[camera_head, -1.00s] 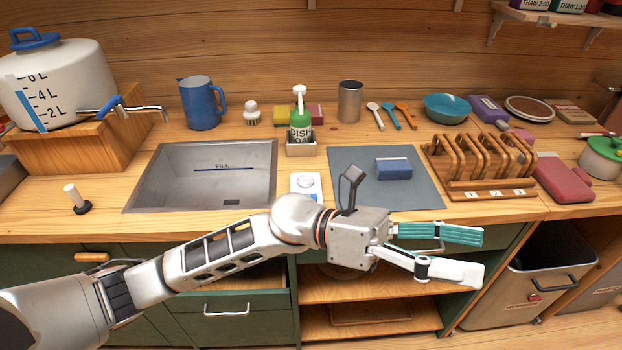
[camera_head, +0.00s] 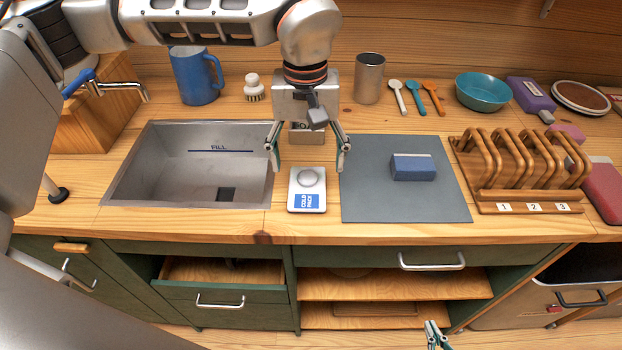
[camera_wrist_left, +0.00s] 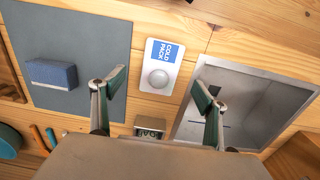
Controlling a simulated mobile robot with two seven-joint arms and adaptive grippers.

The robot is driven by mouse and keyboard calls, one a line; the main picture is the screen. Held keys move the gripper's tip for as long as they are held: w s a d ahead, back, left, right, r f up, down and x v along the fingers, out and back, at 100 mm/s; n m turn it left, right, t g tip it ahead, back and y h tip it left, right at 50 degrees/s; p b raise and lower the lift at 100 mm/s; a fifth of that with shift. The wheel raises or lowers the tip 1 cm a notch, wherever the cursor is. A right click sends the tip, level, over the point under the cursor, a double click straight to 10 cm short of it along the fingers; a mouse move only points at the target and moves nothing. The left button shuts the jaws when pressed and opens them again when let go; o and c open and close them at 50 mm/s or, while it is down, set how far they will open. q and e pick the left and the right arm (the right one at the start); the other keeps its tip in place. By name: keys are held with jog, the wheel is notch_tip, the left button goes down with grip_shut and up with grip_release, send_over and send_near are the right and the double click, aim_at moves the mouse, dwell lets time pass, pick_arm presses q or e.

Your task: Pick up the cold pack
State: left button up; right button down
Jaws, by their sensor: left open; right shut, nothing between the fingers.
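The cold pack (camera_head: 307,190) is a small white rectangle with a round grey dome and a blue label. It lies on the wooden counter between the sink and the grey mat. It also shows in the left wrist view (camera_wrist_left: 159,68). My left gripper (camera_head: 308,165) points down, open, its fingers apart above and behind the cold pack. In the left wrist view its fingertips (camera_wrist_left: 160,88) are on either side of the pack, not touching it. My right gripper (camera_head: 434,328) shows only as shut fingertips at the bottom edge, low in front of the cabinet.
The sink (camera_head: 148,190) lies left of the pack. The grey mat (camera_head: 375,205) with a blue block (camera_head: 413,167) lies right. The soap caddy (camera_head: 306,136) stands behind. A wooden rack (camera_head: 520,196) is further right. One drawer (camera_head: 222,287) is partly open.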

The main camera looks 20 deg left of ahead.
aim_at(307, 189)
pick_arm(q)
jog(key=shift+w+a+f, duration=0.1)
jog(key=shift+w+a, duration=0.05)
jog(key=shift+a, duration=0.15)
jog(key=shift+d+f+p, duration=0.15)
jog(key=shift+f+p, duration=0.15)
jog(key=shift+f, duration=3.3)
jog(key=shift+c, duration=0.5)
jog(key=c, duration=1.2)
